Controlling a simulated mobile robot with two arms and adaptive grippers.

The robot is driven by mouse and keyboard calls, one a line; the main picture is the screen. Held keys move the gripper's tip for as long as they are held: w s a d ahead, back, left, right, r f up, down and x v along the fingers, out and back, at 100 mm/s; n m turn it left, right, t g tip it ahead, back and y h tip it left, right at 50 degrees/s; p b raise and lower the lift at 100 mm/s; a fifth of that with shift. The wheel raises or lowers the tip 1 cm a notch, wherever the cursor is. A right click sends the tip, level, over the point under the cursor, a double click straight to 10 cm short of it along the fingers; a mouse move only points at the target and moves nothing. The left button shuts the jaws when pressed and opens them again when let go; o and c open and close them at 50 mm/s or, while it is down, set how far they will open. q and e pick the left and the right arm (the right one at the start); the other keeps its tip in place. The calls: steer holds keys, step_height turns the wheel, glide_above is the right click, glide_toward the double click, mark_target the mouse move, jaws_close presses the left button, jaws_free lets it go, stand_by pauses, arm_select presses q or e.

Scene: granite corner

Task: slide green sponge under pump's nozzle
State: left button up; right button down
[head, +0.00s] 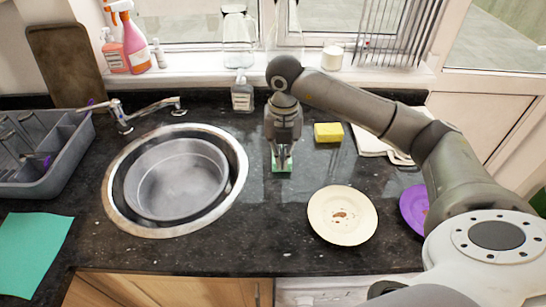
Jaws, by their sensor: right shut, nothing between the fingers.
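The sponge is apart from the bottle. My left gripper is not in view.
A round sink (240,199) with a metal basin lies left. A yellow sponge (328,132) sits right of my gripper. A cream plate (360,222) with food remains and a purple plate (411,205) are at the right. The counter between green sponge and bottle looks clear.

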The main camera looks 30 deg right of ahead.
steer(key=f+p, duration=0.1)
steer(key=f, duration=0.1)
steer(key=s+f, duration=0.1)
steer(key=f, duration=0.1)
steer(key=f+p, duration=0.1)
steer(key=f, duration=0.1)
steer(key=shift+s+f+p, duration=0.3)
step_height(320, 180, down, 2)
steer(key=shift+w+f+p, duration=0.1)
steer(key=shift+w+p, duration=0.05)
steer(key=shift+p, duration=0.15)
steer(key=shift+w+d+f+p, duration=0.15)
steer(key=shift+w+d+p, duration=0.15)
steer(key=shift+w, duration=0.35)
steer(key=shift+w+d+f+p, duration=0.1)
steer(key=shift+w+d+p, duration=0.2)
steer(key=shift+w, duration=0.3)
steer(key=shift+w+d, duration=0.15)
steer(key=shift+w, duration=0.05)
steer(key=shift+w+d, duration=0.15)
steer(key=shift+w, duration=0.05)
steer(key=shift+w+d+f, duration=0.1)
steer(key=shift+w, duration=0.15)
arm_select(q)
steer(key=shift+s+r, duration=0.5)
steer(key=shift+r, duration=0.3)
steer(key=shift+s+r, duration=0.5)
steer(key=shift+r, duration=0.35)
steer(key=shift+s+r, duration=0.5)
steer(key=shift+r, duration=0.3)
